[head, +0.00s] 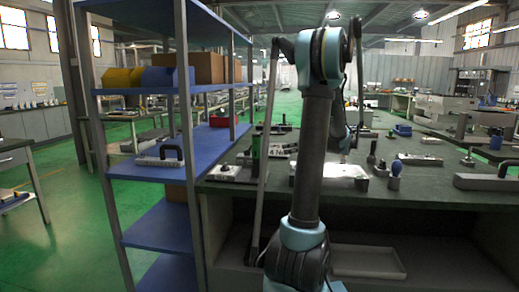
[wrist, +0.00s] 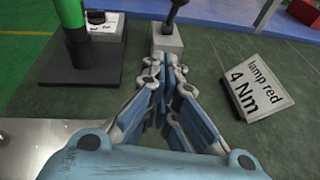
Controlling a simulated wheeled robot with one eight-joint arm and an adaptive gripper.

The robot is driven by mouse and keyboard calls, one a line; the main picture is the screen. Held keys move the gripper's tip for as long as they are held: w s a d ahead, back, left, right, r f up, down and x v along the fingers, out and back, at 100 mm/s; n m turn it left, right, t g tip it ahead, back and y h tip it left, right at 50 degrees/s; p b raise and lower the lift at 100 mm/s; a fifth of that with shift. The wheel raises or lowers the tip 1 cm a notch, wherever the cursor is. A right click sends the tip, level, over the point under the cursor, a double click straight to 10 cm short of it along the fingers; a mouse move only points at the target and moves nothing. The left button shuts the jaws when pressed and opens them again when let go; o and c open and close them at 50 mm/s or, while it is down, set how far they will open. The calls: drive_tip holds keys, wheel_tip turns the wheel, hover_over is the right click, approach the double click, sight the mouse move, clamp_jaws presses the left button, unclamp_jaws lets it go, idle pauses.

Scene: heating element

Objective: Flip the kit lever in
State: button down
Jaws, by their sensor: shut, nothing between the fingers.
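In the wrist view, a small pale grey block (wrist: 168,40) with a dark stick (wrist: 174,12) rising from it stands on the dark green table. It looks like the lever, and the stick leans slightly right; its upper end is cut off by the frame. My gripper (wrist: 167,64) is shut and empty, its fingertips pointing toward the block and just short of it in the picture. I cannot tell whether they touch it. In the head view, my own arm hides most of the gripper, and I cannot make out the lever there.
A green post (wrist: 72,22) on a black base (wrist: 85,65) stands left of the block. A blue shelf unit (head: 165,232) stands left of the table. Several tools occupy the table's right side.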

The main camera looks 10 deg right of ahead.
drive_tip(key=shift+w+d, duration=0.4)
drive_tip(key=shift+d, duration=0.1)
drive_tip(key=shift+a, duration=0.15)
drive_tip(key=x, duration=0.9)
drive_tip(key=shift+w+a, duration=0.15)
drive_tip(key=shift+a, duration=0.2)
drive_tip(key=shift+w+a+r, duration=0.35)
drive_tip(key=shift+a, duration=0.25)
drive_tip(key=shift+w+a+r, duration=0.35)
drive_tip(key=shift+a, duration=0.25)
drive_tip(key=shift+w+a+r, duration=0.3)
drive_tip(key=shift+a, duration=0.05)
drive_tip(key=shift+r, duration=0.1)
drive_tip(key=shift+a+r, duration=0.15)
